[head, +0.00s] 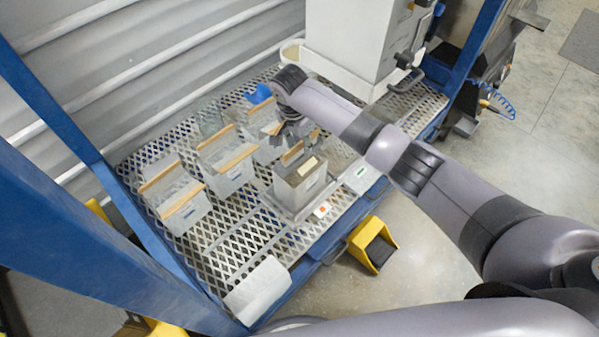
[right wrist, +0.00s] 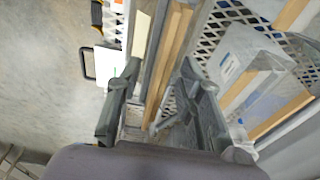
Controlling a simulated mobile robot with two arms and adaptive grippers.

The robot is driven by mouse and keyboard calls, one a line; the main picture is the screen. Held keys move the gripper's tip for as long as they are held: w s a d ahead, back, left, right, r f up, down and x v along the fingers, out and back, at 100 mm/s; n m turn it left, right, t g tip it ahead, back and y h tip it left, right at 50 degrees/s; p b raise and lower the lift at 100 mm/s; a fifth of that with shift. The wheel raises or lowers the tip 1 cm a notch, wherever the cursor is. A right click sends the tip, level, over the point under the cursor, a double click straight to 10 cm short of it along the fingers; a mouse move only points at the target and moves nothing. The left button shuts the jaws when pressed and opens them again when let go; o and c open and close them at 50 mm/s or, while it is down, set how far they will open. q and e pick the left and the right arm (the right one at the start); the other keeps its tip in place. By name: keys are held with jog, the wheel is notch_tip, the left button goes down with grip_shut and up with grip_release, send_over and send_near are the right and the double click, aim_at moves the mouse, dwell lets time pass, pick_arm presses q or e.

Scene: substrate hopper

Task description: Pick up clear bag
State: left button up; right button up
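More bags with wooden strips stand at left: a near one (head: 184,205), a middle one (head: 229,172) and a far one (head: 265,148). My left gripper is not in view.
The bags stand on a metal mesh table (head: 235,243) with a blue frame. A large grey hopper (head: 350,35) stands at the back. A blue item (head: 259,94) lies behind the bags. A white sheet (head: 258,290) is at the front corner; a yellow pedal (head: 372,245) is on the floor.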

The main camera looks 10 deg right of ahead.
jog(key=shift+f, duration=0.2)
dwell(0.3)
grip_shut()
dwell(0.3)
jog(key=shift+w+r, duration=0.1)
jog(key=shift+r, duration=0.05)
dwell(0.4)
